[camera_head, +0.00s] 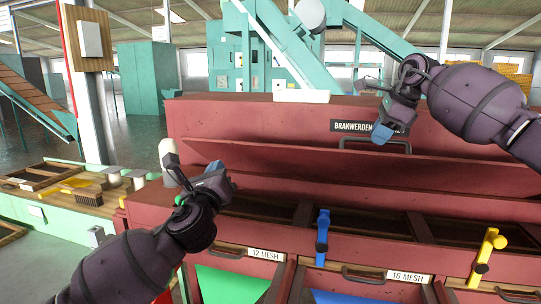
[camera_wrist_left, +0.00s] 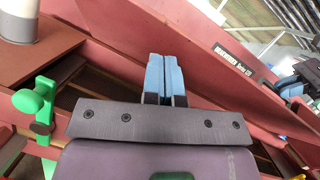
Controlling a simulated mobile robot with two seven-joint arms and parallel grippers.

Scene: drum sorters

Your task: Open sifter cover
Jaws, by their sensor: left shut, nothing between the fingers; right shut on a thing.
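The red sifter cover (camera_head: 260,125) carries a label reading "BRAKWERDEN", partly hidden, and a dark bar handle (camera_head: 398,146). A long red flap edge slants below it, and the sifter's top shows open, divided compartments (camera_head: 350,217) underneath. My left gripper (camera_head: 217,172) is shut and empty, in front of the left part of the cover. Its blue fingers are together in the left wrist view (camera_wrist_left: 164,78), where the cover (camera_wrist_left: 205,40) runs diagonally behind them.
Blue (camera_head: 322,238) and yellow (camera_head: 487,251) clamps sit on the front rail; a green clamp (camera_wrist_left: 38,105) shows in the left wrist view. Mesh-labelled drawers (camera_head: 265,254) lie below. A bench with a brush (camera_head: 89,198) stands at left.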

